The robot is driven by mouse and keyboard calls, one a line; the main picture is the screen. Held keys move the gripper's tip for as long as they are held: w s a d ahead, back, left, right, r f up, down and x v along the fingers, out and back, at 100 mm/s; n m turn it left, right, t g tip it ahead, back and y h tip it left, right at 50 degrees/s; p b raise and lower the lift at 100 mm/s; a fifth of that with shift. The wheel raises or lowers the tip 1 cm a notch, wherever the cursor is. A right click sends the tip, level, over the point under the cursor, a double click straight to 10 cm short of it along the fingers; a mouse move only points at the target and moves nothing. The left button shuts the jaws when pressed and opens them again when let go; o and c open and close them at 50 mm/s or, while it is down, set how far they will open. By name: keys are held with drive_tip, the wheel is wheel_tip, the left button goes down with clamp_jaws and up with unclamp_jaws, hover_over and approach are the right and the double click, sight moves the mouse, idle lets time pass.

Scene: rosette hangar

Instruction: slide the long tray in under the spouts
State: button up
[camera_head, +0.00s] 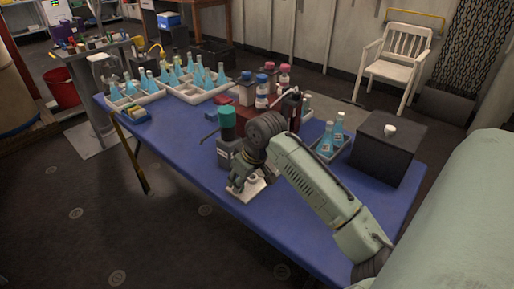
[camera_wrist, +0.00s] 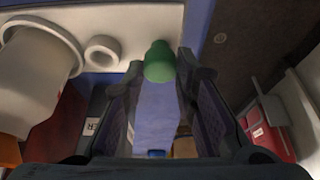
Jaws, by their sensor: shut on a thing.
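My gripper (camera_head: 240,187) is low over the near edge of the blue table. In the wrist view my gripper (camera_wrist: 160,72) has its fingers on both sides of a green knob (camera_wrist: 160,60) and is shut on it. The knob is at the edge of a flat white piece (camera_wrist: 120,22), which may be the long tray; a white piece (camera_head: 257,188) also shows beside my gripper in the head view. A white cup-like cylinder (camera_wrist: 38,75) and a white ring (camera_wrist: 102,52) are left of the knob. I cannot make out the spouts clearly; my arm hides part of that area.
A dark unit with a teal top (camera_head: 227,122) stands just behind my gripper. Capped bottles (camera_head: 262,92) are beyond it. A black box (camera_head: 387,148) and a small flask tray (camera_head: 331,151) are at right.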

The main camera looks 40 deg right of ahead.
drive_tip(key=shift+w+d+p, duration=0.2)
drive_tip(key=shift+d+p, duration=0.2)
drive_tip(key=shift+d, duration=1.9)
drive_tip(key=shift+w+d+p, duration=0.15)
drive_tip(key=shift+d+p, duration=0.2)
drive_tip(key=shift+d, duration=1.95)
drive_tip(key=shift+w+d+p, duration=0.2)
drive_tip(key=shift+d+p, duration=0.2)
drive_tip(key=shift+d, duration=1.9)
drive_tip(key=o, duration=0.8)
drive_tip(key=shift+o, duration=0.2)
drive_tip(key=shift+r, duration=0.1)
wheel_tip(320, 180, up, 3)
drive_tip(key=shift+f+p, duration=0.2)
drive_tip(key=shift+p, duration=0.95)
drive_tip(key=shift+r, duration=2.1)
